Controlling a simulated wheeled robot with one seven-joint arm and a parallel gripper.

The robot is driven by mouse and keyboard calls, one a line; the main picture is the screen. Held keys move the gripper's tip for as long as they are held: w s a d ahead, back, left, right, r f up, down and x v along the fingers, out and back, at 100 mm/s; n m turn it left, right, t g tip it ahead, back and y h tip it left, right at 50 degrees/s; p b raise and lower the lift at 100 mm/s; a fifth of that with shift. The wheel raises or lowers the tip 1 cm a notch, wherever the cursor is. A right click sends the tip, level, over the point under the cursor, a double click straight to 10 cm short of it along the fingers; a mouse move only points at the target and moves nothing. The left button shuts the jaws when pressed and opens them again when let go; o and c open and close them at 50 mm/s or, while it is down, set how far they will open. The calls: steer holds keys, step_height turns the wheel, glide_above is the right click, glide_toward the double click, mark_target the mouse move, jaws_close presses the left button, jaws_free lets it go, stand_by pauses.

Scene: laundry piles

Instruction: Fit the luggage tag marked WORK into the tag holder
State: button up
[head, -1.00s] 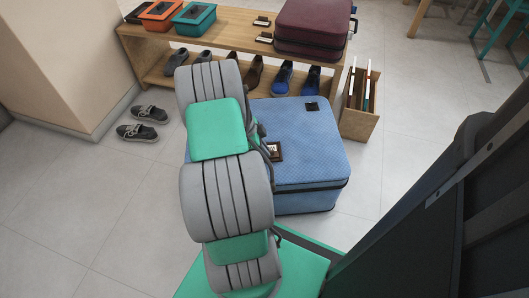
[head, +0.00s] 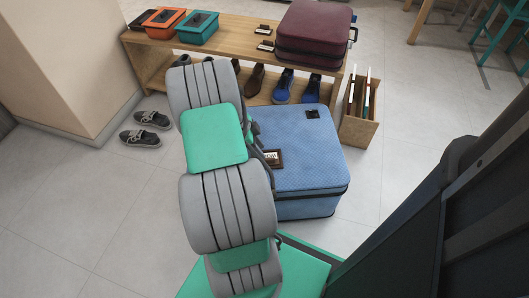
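A blue suitcase (head: 305,160) stands on the floor behind my arm. A small dark-framed tag piece with a light centre (head: 273,158) shows at the left of its top, beside my arm; its lettering is too small to read. A small black fitting (head: 312,114) sits near the far edge of the top. Two small dark tags with pale labels, one farther back (head: 265,29) and one nearer (head: 266,45), lie on the bench; I cannot read them. My gripper is mostly hidden behind my arm; only dark parts (head: 259,143) show at its right edge, so its fingers cannot be judged.
A wooden bench (head: 232,32) carries a maroon suitcase (head: 313,28), an orange box (head: 163,21) and a teal box (head: 197,27). Several shoes stand on its lower shelf. A wooden file box (head: 359,130) stands at its right end. Grey shoes (head: 140,137) lie on open floor at left.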

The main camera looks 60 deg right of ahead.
steer(key=w+a+r+n+t+p, duration=0.1)
steer(key=w+a+r+n+t, duration=0.1)
steer(key=w+a+r+n, duration=0.6)
steer(key=w+a+r+n+t, duration=0.2)
steer(key=w+a+r+n, duration=0.5)
steer(key=a, duration=0.4)
steer(key=s+a+r+n+t+y, duration=0.1)
steer(key=s+a+r+n, duration=0.1)
steer(key=a+n, duration=0.5)
steer(key=s+a+r+n+t+y, duration=0.1)
steer(key=s+a+r+n, duration=0.2)
steer(key=a+n, duration=0.4)
steer(key=a, duration=0.7)
steer(key=shift+s+a+r+n, duration=0.15)
steer(key=shift+s+a+n, duration=0.1)
steer(key=shift+s+n, duration=0.15)
steer(key=shift+r+p, duration=0.1)
steer(key=shift+p, duration=0.2)
step_height(320, 180, up, 33)
steer(key=w+t+p, duration=0.1)
steer(key=p, duration=2.8)
steer(key=shift+w, duration=0.35)
